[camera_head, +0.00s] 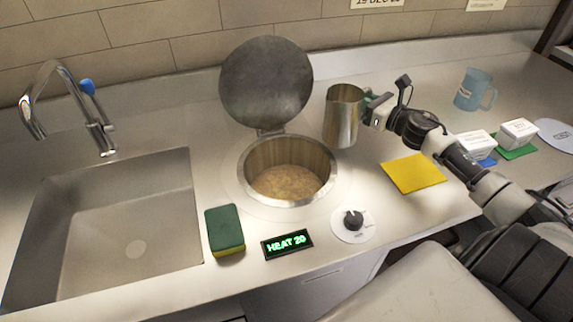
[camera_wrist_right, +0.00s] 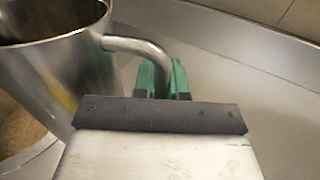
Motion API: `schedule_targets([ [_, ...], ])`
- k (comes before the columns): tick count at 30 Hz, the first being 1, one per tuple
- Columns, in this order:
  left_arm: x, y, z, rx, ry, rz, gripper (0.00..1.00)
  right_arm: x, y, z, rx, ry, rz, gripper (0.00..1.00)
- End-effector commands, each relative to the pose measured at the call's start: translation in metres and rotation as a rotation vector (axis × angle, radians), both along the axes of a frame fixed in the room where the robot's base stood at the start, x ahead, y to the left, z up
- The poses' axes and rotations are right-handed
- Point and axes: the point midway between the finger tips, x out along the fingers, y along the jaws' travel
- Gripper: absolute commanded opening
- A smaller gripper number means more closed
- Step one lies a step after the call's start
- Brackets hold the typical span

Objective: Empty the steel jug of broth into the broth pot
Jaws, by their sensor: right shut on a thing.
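The steel jug (camera_head: 342,117) is upright, just right of the broth pot's opening in the head view. My right gripper (camera_head: 372,101) is shut on the jug's handle; its green fingers (camera_wrist_right: 162,80) close around the handle in the right wrist view, where the jug (camera_wrist_right: 60,60) also shows. The jug's contents are hidden. The broth pot (camera_head: 246,172) is a round steel well sunk in the counter, with brown broth (camera_head: 290,183) in it. Its round lid (camera_head: 266,82) stands open at the back. My left gripper is not in view.
A sink (camera_head: 120,220) with a tap (camera_head: 62,90) is at left. A green and yellow sponge (camera_head: 225,230), a HEAT 20 display (camera_head: 287,244) and a knob (camera_head: 352,220) lie in front of the pot. A yellow cloth (camera_head: 413,173), a blue jug (camera_head: 473,90) and white boxes (camera_head: 518,132) are at right.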

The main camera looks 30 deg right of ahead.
Motion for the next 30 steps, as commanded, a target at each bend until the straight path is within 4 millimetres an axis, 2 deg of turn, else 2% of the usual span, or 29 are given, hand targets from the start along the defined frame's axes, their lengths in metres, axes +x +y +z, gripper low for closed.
schedule_targets([
  [14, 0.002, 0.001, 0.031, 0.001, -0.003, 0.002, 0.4, 0.0, 0.01, 0.033, -0.183, -0.002, 0.001, 0.0],
  [24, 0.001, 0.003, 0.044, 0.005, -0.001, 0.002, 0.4, 0.0, 0.024, 0.04, -0.352, -0.002, 0.003, 0.0],
  [30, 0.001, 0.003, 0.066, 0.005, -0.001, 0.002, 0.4, 0.0, 0.034, 0.059, -0.454, -0.003, 0.001, 0.0],
])
